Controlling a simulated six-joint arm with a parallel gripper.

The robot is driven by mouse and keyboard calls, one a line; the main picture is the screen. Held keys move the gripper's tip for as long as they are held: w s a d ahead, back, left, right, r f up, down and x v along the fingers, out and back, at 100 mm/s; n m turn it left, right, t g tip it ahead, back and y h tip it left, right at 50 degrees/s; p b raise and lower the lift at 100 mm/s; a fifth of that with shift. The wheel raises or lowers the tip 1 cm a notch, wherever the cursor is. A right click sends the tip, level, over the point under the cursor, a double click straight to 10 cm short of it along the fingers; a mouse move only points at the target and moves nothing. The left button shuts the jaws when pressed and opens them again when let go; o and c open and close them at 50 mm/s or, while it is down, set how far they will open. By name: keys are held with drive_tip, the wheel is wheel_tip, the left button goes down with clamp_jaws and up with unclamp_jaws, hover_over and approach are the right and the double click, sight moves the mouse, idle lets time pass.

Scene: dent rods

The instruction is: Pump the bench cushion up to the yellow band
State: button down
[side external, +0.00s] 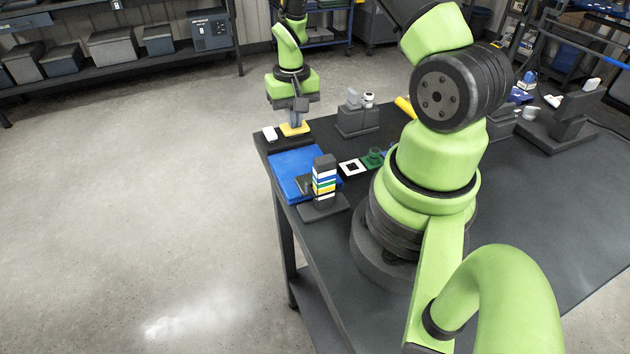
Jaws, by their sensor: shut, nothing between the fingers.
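My gripper (294,120) points down at the far left corner of the bench, its fingers shut. The fingertips are at or just above a yellow pad (294,130); I cannot tell whether they touch it. A flat blue piece (290,163), perhaps the cushion, lies along the bench's left edge, nearer the camera than my gripper. A dark upright post (325,162) with white, blue, green and yellow bands stands at its near end. The yellow band (324,188) is in the lower part of the stack. Any level marker is too small to read.
A white block (269,133) sits just left of the yellow pad. A dark stand (358,120) with small grey and white parts is to the right. A white square frame (351,167), a green round part (373,158) and a yellow cylinder (404,106) lie near my arm's base.

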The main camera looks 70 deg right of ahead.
drive_tip(key=shift+f, duration=0.5)
drive_tip(key=shift+r, duration=0.9)
drive_tip(key=shift+r, duration=0.1)
wheel_tip(320, 180, up, 7)
idle(0.6)
